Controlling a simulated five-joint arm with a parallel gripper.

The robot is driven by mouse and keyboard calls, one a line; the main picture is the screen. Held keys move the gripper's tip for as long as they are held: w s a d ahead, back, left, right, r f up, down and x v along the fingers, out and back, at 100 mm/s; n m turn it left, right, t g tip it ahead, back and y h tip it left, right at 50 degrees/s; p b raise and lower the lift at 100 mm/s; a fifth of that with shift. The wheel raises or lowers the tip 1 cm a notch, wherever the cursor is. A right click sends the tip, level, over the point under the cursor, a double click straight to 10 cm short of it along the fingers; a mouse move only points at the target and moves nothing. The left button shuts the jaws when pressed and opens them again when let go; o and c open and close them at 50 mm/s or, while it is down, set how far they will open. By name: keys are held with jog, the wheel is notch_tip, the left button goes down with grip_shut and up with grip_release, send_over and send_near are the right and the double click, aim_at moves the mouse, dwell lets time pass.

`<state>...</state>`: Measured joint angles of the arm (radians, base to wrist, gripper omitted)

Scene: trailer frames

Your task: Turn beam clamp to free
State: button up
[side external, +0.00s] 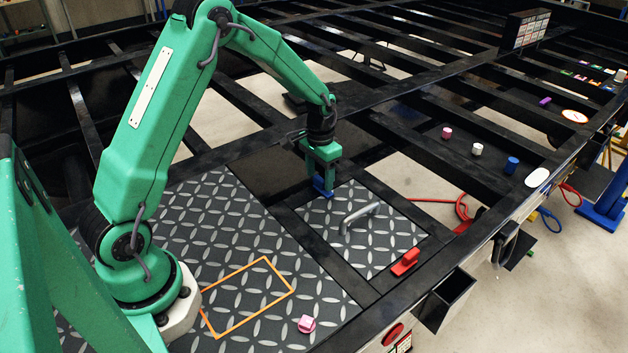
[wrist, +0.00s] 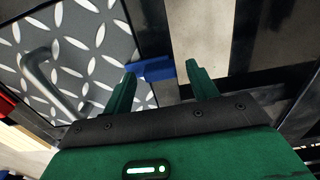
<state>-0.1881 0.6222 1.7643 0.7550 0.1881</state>
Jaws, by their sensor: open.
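A blue clamp piece (side external: 322,188) sits at the far left corner of the small diamond-plate panel (side external: 390,248), by the dark frame beam. In the wrist view the blue piece (wrist: 155,69) is a short bar between my fingertips, across the panel's dark edge. My gripper (side external: 320,177) points down over it with jaws open; in the wrist view my gripper (wrist: 161,73) has a finger on each side of the bar. I cannot tell whether either finger touches it. A similar red piece (side external: 405,262) sits at the panel's near edge.
A metal handle (side external: 359,214) rises from the panel close to my gripper. An orange rectangle outline (side external: 248,297) and a pink block (side external: 306,323) are on the larger plate. Pink, white and blue cylinders stand on the frame at right. Open gaps lie between the beams.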

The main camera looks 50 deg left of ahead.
jog(key=shift+f, duration=0.15)
jog(key=shift+c, duration=0.2)
jog(key=c, duration=1)
jog(key=shift+o, duration=0.3)
